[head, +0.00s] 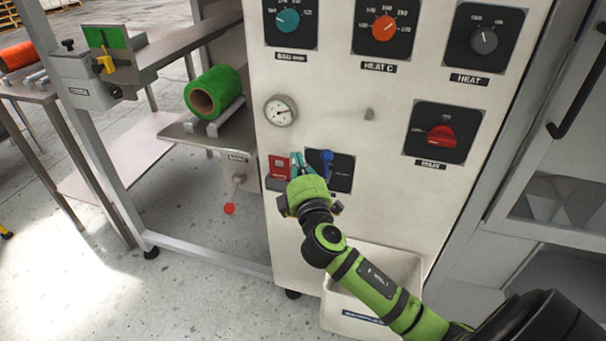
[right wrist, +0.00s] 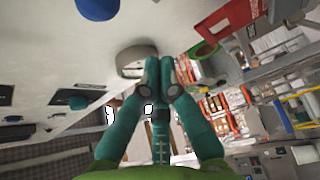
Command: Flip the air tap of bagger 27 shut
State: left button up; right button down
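A blue lever handle (head: 327,158) sits on a black plate (head: 343,172) low on the white machine panel. It looks like the air tap and points roughly upright. A blue rounded part at the top of the right wrist view (right wrist: 97,8) seems to be the same handle. My right gripper (head: 296,166) is just left of the lever, in front of the panel, apart from it. Its teal fingertips meet in the right wrist view (right wrist: 166,62), with nothing seen between them. The gripper hides part of the plate and its label. No number 27 is legible. My left gripper is out of view.
A red block (head: 279,168) is close left of my right gripper. A round gauge (head: 281,110) is above, and a red main switch (head: 441,137) is to the right. A white bin (head: 400,265) is below. A green roll (head: 215,92) lies left of the panel.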

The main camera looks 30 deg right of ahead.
aim_at(327, 165)
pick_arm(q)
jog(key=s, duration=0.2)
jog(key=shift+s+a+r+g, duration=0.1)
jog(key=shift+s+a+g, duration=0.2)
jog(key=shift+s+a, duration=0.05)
pick_arm(e)
jog(key=d, duration=0.3)
jog(key=shift+s+d+f, duration=0.35)
jog(key=shift+s, duration=0.05)
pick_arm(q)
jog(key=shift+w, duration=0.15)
